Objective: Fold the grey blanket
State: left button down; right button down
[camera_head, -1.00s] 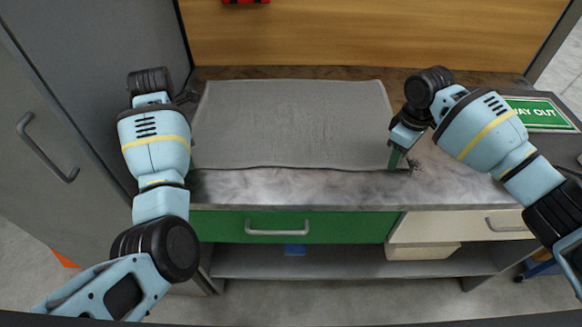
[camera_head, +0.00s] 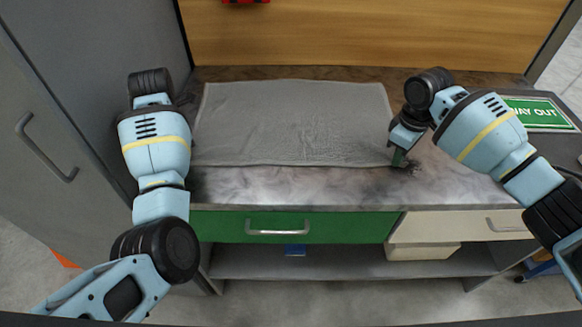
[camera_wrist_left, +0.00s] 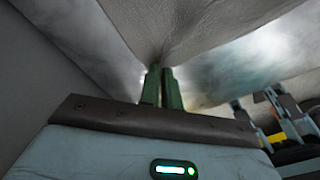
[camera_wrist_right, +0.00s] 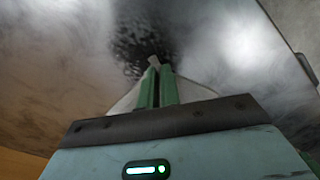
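The grey blanket (camera_head: 290,120) lies spread out on the worktop, its front edge close to both grippers. My right gripper (camera_head: 398,160) is at its front right corner. In the right wrist view, the green fingers (camera_wrist_right: 154,65) are shut with a pale bit of cloth between the tips. My left gripper is hidden behind its own arm in the head view. In the left wrist view, its green fingers (camera_wrist_left: 161,70) are shut on the blanket's edge (camera_wrist_left: 185,35), which gathers into creases at the tips.
The marbled worktop (camera_head: 290,188) is bare in front of the blanket. A green WAY OUT sign (camera_head: 538,113) lies at the right. A green drawer (camera_head: 345,227) and a cream drawer (camera_head: 460,226) are below. A grey cabinet (camera_head: 70,120) stands at the left, a wooden panel (camera_head: 370,35) behind.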

pick_arm(q)
jog(key=shift+f, duration=0.15)
pick_arm(e)
jog(key=shift+d+f, duration=0.1)
jog(key=shift+f, duration=0.1)
